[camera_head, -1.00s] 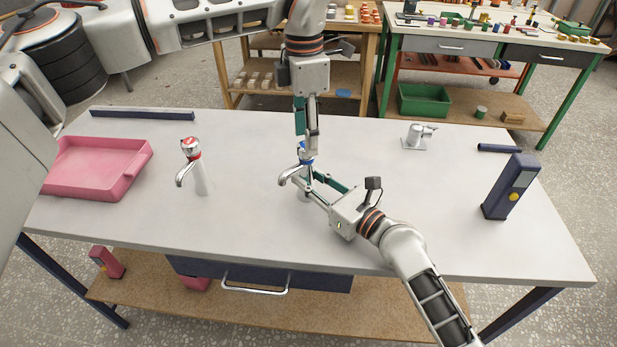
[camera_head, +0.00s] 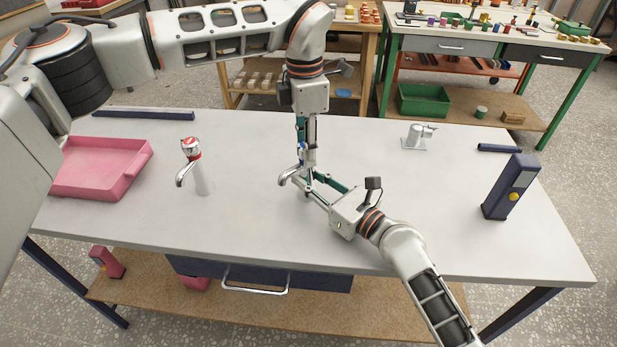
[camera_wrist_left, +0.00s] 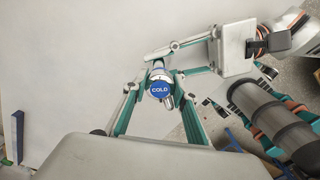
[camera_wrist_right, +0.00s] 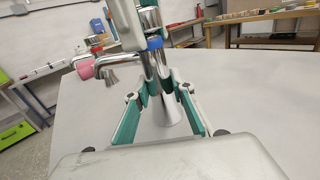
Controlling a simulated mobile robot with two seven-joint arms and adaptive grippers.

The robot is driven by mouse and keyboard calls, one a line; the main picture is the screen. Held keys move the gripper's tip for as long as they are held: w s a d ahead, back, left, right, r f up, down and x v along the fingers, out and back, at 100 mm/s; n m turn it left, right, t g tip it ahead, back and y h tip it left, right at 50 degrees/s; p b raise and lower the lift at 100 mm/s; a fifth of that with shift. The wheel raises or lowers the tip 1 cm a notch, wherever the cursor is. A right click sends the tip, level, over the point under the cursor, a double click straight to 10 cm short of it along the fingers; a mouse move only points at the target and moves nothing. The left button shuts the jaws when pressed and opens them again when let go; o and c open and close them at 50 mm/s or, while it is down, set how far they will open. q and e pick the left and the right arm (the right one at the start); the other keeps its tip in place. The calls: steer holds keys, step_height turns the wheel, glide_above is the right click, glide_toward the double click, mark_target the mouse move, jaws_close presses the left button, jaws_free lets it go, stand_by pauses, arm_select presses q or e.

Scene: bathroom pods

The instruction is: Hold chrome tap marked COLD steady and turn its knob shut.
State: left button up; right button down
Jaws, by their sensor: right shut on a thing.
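The chrome tap marked COLD (camera_head: 287,179) stands at the middle of the bench, its spout toward the left. Its blue knob cap (camera_wrist_left: 160,89) reads COLD in the left wrist view. My left gripper (camera_head: 306,160) points down from above; its fingers stand open on either side of the knob. My right gripper (camera_head: 308,190) reaches in from the right and is shut on the tap's body; the right wrist view shows its fingers at the chrome column (camera_wrist_right: 166,92), below the blue ring (camera_wrist_right: 155,43). In the head view, the grippers hide most of the tap.
A second chrome tap with a red ring (camera_head: 195,155) stands to the left, beside a pink tray (camera_head: 125,180). A grey fitting (camera_head: 417,138) and a dark blue device with a yellow button (camera_head: 511,188) stand at the right. The bench front (camera_head: 200,225) is clear.

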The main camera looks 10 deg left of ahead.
arm_select(q)
steer(key=m, duration=0.6)
steer(key=shift+a, duration=0.1)
steer(key=shift+o, duration=0.2)
steer(key=m, duration=0.5)
steer(key=shift+w+a, duration=0.1)
steer(key=o, duration=0.8)
steer(key=shift+r, duration=0.1)
steer(key=shift+r, duration=2.4)
steer(key=shift+m, duration=0.3)
